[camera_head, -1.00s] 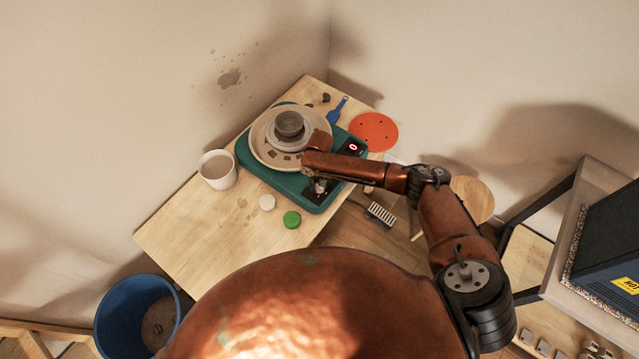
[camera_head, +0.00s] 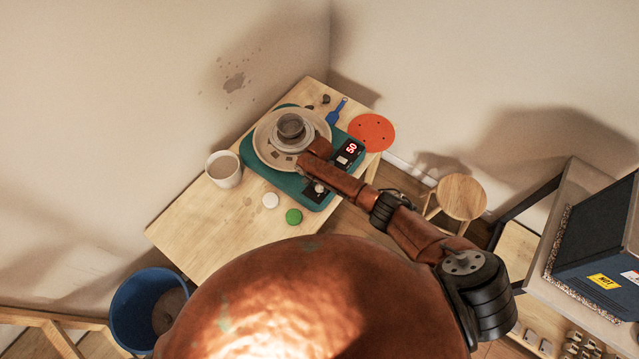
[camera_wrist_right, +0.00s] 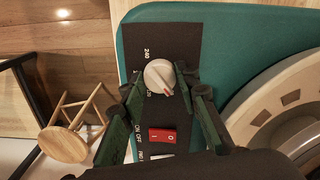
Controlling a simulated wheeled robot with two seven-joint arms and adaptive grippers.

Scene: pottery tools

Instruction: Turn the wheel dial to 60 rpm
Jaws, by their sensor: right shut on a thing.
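The pottery wheel is a teal unit (camera_head: 250,163) on the wooden table, with a pale round wheel pan and a grey clay pot (camera_head: 291,126) at its centre. Its red display (camera_head: 351,148) reads 50. The dial is a light grey knob (camera_wrist_right: 158,77) with a red pointer mark, on a dark panel with printed numbers, partly hidden by my fingers. A red rocker switch (camera_wrist_right: 162,136) marked ON and OFF sits beside it. My right gripper (camera_wrist_right: 159,80) has its two dark green fingers on either side of the dial, shut on it. My left gripper is not in view.
A cup (camera_head: 223,169), a white lid (camera_head: 270,200) and a green lid (camera_head: 293,216) stand on the table. An orange disc (camera_head: 372,132) and a blue tool (camera_head: 336,112) lie behind the wheel. A stool (camera_head: 461,197) and blue bucket (camera_head: 146,306) stand on the floor.

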